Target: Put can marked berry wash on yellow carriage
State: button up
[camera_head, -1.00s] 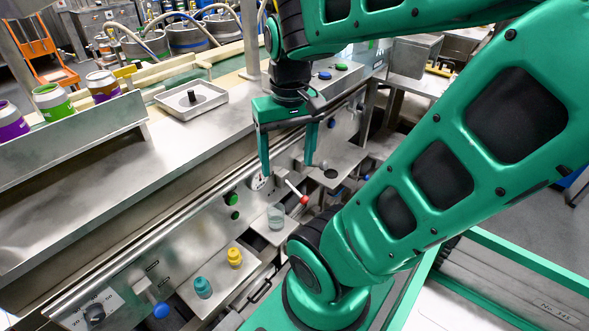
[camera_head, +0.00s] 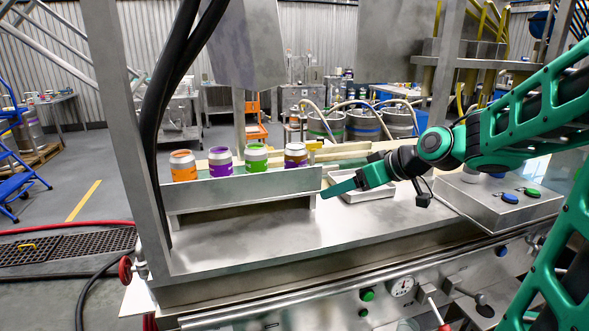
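Several cans stand in a row behind a steel guard on the bench: an orange can (camera_head: 183,165), a purple can (camera_head: 220,161), a green can (camera_head: 256,157) and a can with a dark purple-brown band (camera_head: 295,155). Their lettering is too small to read, so I cannot tell which is berry wash. A small yellow block (camera_head: 314,145), perhaps the yellow carriage, shows just behind and right of the last can. My gripper (camera_head: 326,190) points left, to the right of the cans and over the near edge of a steel tray. It is seen edge-on; no can shows in it.
The steel guard (camera_head: 245,187) runs in front of the cans' lower parts. The shallow tray (camera_head: 375,190) lies right of it. A button box (camera_head: 500,200) stands farther right. The bench top (camera_head: 240,235) in front of the guard is bare. Black hoses (camera_head: 165,100) hang at left.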

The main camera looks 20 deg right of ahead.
aim_at(304, 154)
jog(key=w+a+r+t+y, duration=0.1)
jog(key=w+a+r, duration=0.1)
jog(key=w, duration=0.1)
jog(key=w+a+r+n+t+y, duration=0.1)
jog(key=w+a+r, duration=0.1)
jog(key=w, duration=0.1)
jog(key=w+a+r+n+t+y, duration=0.1)
jog(key=w+r, duration=0.1)
jog(key=w, duration=0.1)
jog(key=shift+w+a, duration=0.35)
jog(key=shift+a, duration=0.05)
jog(key=shift+d+f+x, duration=0.15)
jog(key=shift+x, duration=1.35)
jog(key=shift+d+f+x, duration=0.1)
jog(key=shift+f+x, duration=0.05)
jog(key=shift+x, duration=1.3)
jog(key=shift+c, duration=0.6)
jog(key=c, duration=1.4)
